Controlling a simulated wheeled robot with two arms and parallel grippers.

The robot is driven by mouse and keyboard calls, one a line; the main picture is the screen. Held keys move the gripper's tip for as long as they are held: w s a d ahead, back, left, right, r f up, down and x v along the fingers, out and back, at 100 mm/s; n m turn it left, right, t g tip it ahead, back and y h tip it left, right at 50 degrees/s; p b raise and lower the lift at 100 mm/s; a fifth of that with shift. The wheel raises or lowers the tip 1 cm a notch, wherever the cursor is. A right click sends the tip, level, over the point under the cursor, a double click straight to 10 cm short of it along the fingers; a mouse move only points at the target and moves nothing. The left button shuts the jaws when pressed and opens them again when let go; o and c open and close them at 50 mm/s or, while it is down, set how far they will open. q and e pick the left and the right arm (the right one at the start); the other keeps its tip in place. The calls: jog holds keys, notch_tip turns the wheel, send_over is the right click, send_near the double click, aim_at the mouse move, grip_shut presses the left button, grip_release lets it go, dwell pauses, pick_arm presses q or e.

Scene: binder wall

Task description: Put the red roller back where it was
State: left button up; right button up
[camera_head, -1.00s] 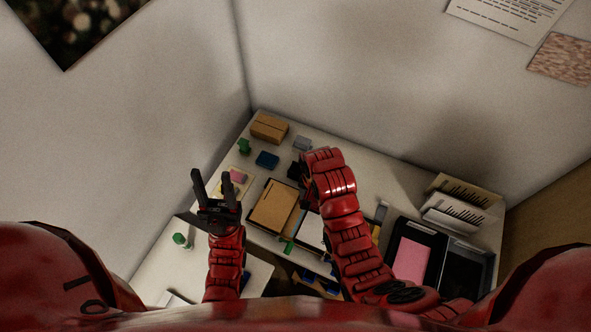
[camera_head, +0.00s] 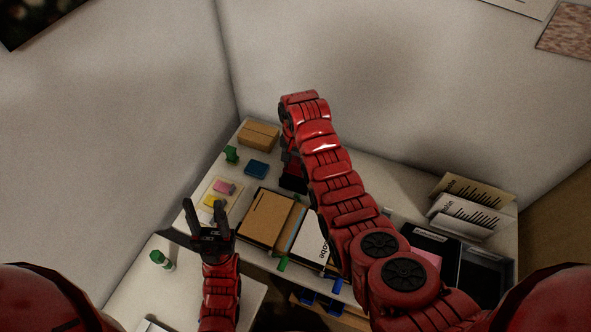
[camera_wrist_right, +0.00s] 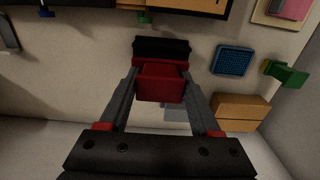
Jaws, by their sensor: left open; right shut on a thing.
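The red roller (camera_wrist_right: 160,83) is a small red block between the fingers of my right gripper (camera_wrist_right: 161,76) in the right wrist view. A black piece (camera_wrist_right: 161,48) lies directly against its far side; whether it is part of the roller or a separate holder, I cannot tell. In the head view my right gripper (camera_head: 290,158) points down over the desk's back part, with the dark red and black piece (camera_head: 292,179) below it. Whether it touches the desk is unclear. My left gripper (camera_head: 209,222) is open and empty, above the left desk's edge.
A cardboard box (camera_head: 259,136), a blue pad (camera_head: 256,169) and a green item (camera_head: 231,154) stand close to the left. A brown clipboard (camera_head: 267,217) lies in front. A grey-blue item (camera_wrist_right: 178,113) shows beneath the roller. File holders (camera_head: 462,209) stand at the right.

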aim_at(296, 169)
jog(key=shift+w+f, duration=0.15)
jog(key=shift+f, duration=0.05)
jog(key=shift+f+p, duration=0.7)
jog(key=shift+f, duration=0.95)
jog(key=shift+f, duration=0.25)
jog(key=o, duration=1.4)
jog(key=shift+r, duration=0.1)
jog(key=shift+r, duration=0.25)
